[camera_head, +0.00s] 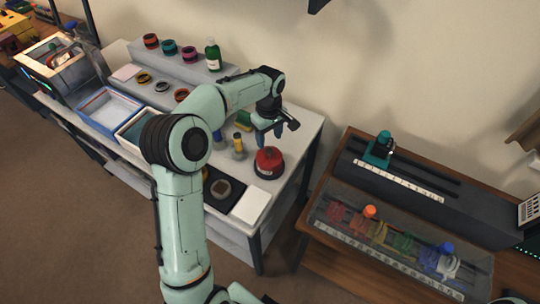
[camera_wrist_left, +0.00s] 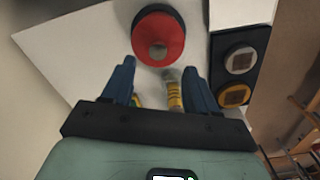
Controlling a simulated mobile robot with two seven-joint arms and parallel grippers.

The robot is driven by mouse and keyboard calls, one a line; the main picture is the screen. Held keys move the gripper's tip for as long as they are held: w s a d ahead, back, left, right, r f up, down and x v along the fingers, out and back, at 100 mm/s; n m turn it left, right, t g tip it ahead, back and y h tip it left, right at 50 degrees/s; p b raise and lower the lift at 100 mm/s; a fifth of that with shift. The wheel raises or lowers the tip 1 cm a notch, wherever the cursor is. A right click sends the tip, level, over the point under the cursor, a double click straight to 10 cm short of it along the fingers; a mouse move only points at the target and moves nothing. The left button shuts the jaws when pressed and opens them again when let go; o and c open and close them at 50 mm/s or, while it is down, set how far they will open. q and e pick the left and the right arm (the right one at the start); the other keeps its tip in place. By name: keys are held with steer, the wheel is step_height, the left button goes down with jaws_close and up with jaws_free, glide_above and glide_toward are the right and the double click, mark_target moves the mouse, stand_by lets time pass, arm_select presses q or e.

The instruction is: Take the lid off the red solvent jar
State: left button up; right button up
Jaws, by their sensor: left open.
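The red solvent jar (camera_head: 268,163) stands on the white bench near its right end, with a red lid on top and a dark base. In the left wrist view the round red lid (camera_wrist_left: 143,38) with a grey knob (camera_wrist_left: 158,51) is seen from above, ahead of the fingertips. My left gripper (camera_head: 266,136) is above and just behind the jar in the head view. Its two blue fingers (camera_wrist_left: 160,75) are spread apart, with nothing held between them. My right gripper is not in view.
Yellow-banded bottles (camera_head: 238,143) stand left of the jar; one shows between my fingers (camera_wrist_left: 173,94). A black tray (camera_head: 225,187) and a white pad (camera_head: 250,205) lie in front. A green bottle (camera_head: 213,56) stands on the rear shelf. A wooden table (camera_head: 320,240) is to the right.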

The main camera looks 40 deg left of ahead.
mark_target(270, 151)
arm_select(q)
step_height(270, 151, down, 2)
steer(key=shift+w+f, duration=0.15)
steer(key=shift+f, duration=0.1)
step_height(270, 151, down, 5)
jaws_close()
